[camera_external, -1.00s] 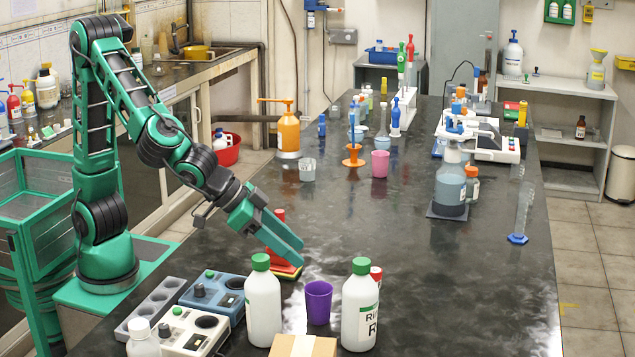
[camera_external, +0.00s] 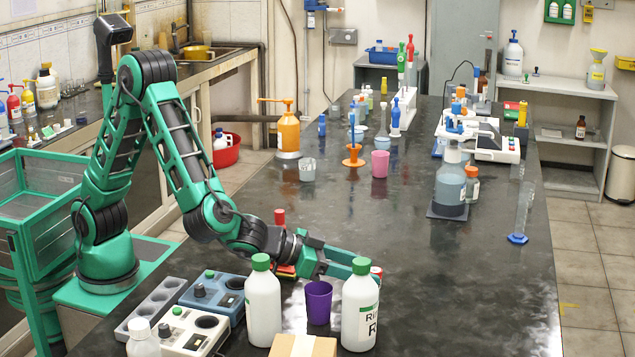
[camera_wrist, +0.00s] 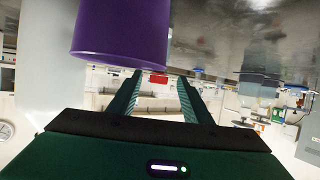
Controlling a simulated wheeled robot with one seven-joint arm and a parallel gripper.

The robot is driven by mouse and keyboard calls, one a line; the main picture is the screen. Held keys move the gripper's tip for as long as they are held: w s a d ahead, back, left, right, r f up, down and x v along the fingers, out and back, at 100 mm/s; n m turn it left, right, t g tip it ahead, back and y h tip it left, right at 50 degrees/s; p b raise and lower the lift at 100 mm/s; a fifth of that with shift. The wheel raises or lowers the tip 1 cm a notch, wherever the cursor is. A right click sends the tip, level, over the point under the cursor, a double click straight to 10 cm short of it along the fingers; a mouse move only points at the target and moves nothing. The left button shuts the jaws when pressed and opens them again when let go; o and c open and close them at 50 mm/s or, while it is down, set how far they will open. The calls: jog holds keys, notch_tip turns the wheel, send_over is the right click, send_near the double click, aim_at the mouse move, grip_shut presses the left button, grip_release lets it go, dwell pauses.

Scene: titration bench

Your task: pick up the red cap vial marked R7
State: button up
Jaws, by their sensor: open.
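A small red-capped item (camera_external: 376,272) shows partly behind the right white bottle with a green cap. Another red cap (camera_external: 280,216) shows behind my arm, its lower part hidden. No R7 marking can be read on either. My gripper (camera_external: 345,264) is low over the bench, level and pointing right, behind the purple cup and the white bottles. Its fingers are apart with nothing seen between them; the tips end near the right bottle's cap and the red-capped item. In the wrist view my fingers (camera_wrist: 160,78) are spread, with a small red patch (camera_wrist: 158,79), unclear what, in the background between them.
The purple cup (camera_external: 319,302) stands between two green-capped white bottles (camera_external: 263,308) (camera_external: 360,310); it looms close in the wrist view (camera_wrist: 120,28). A cardboard box (camera_external: 303,346) and grey and blue devices (camera_external: 213,297) are in front.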

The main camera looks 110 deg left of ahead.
aim_at(376, 270)
jog(key=shift+x, duration=1.8)
jog(key=shift+d, duration=0.1)
jog(key=c, duration=1.1)
jog(key=shift+c, duration=0.2)
jog(key=shift+r, duration=0.15)
